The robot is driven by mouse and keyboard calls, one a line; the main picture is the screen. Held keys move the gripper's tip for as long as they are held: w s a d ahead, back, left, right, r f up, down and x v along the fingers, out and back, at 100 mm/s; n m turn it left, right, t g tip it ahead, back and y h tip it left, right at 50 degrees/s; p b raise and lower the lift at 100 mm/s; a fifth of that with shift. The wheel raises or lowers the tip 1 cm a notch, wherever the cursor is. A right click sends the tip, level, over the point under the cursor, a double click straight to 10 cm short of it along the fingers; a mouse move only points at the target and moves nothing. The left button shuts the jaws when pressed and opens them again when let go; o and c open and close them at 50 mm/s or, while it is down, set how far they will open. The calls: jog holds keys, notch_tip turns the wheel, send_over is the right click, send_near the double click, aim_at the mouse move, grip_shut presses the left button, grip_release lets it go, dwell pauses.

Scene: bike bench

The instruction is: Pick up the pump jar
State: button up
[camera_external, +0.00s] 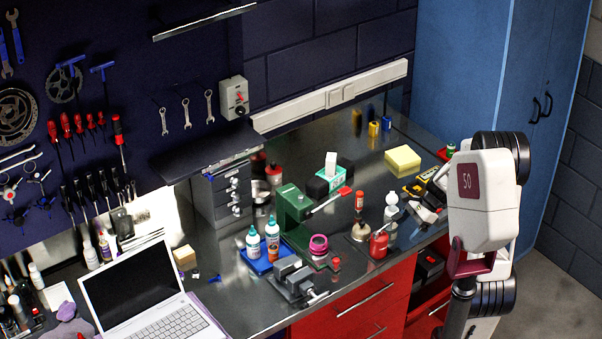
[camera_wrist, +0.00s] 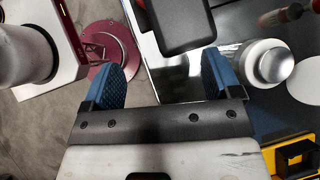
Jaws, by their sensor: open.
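What looks like the pump jar is a small pale jar with a rounded top (camera_external: 391,211), upright near the front right of the bench in the external view. A silver, round-topped container (camera_wrist: 264,62) lies right of the fingers in the wrist view; I cannot tell for sure whether it is the same jar. My gripper (camera_wrist: 163,76) is open, its blue pads wide apart with nothing between them. It is apart from the silver container.
A red can (camera_external: 378,245) and a brass-coloured can (camera_external: 360,232) stand close to the pale jar. A yellow block (camera_external: 403,158) lies behind it. A green vise-like tool (camera_external: 293,205) and laptop (camera_external: 140,285) are further left. A red drawer (camera_external: 421,304) stands open below.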

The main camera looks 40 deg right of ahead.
jog(key=shift+w+a+f+m+t+y, duration=0.1)
jog(key=shift+f+m+t+y, duration=0.1)
jog(key=shift+m+t, duration=0.4)
jog(key=shift+w+f+m+t+y, duration=0.1)
jog(key=shift+f+m+t, duration=0.1)
jog(key=shift+m+t, duration=0.4)
jog(key=m+t, duration=0.2)
jog(key=d+m+t, duration=0.1)
jog(key=shift+w+f, duration=0.15)
jog(key=shift+w, duration=0.2)
jog(key=d+m+t, duration=0.1)
jog(key=d+m+t+h, duration=0.1)
jog(key=m, duration=0.1)
jog(key=shift+w+t, duration=0.3)
jog(key=shift+d+m+t+h, duration=0.8)
jog(key=shift+d+m+t, duration=0.4)
jog(key=shift+m, duration=0.3)
jog(key=shift+w, duration=0.1)
jog(key=shift+x, duration=1.25)
jog(key=shift+x, duration=2.6)
jog(key=shift+c, duration=0.2)
